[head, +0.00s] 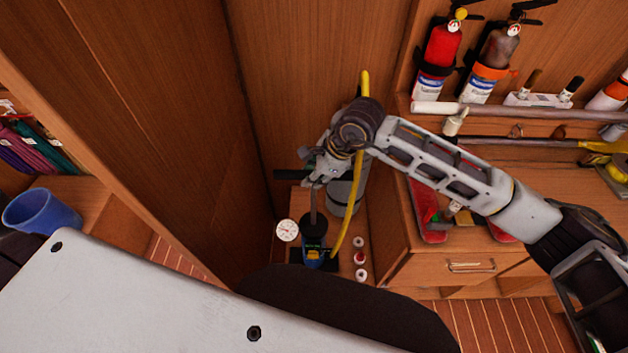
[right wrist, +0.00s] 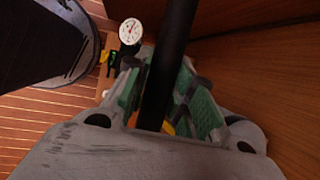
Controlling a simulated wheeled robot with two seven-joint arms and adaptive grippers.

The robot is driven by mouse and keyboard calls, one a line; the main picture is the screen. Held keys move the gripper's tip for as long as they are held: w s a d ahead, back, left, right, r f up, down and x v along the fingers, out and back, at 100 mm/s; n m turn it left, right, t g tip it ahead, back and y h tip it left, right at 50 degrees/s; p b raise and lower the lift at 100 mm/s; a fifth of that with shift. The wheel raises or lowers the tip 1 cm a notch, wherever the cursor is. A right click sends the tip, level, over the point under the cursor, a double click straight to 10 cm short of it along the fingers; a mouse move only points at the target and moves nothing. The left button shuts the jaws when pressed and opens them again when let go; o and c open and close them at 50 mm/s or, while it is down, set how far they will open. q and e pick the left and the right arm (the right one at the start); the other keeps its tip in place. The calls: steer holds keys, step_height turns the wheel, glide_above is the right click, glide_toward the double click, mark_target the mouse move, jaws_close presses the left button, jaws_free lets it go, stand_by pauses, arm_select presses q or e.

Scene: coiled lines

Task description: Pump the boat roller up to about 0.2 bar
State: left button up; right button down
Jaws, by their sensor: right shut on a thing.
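My right gripper (head: 318,180) is shut on the black pump handle (head: 290,174), whose bar sticks out to its left. In the right wrist view the dark handle bar (right wrist: 170,70) runs between the green-padded fingers (right wrist: 165,110). Below stands the pump (head: 313,252), blue and black, with its grey rod (head: 313,212) rising toward the handle. A grey cylinder (head: 340,197), perhaps the boat roller, is partly hidden behind my gripper. My left gripper is not in view.
Small red and white pieces (head: 360,257) stand right of the pump. A wooden drawer unit (head: 425,268) with a red tray (head: 431,232) stands to the right. Fire extinguishers (head: 440,48) hang above. Wooden panels close in the left; a blue bucket (head: 42,212) stands beyond.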

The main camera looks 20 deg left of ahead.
steer(key=shift+w+r, duration=0.1)
steer(key=shift+r, duration=0.05)
steer(key=c, duration=1.2)
jaws_free()
steer(key=v, duration=1.1)
steer(key=shift+d+r, duration=0.2)
steer(key=shift+r, duration=0.2)
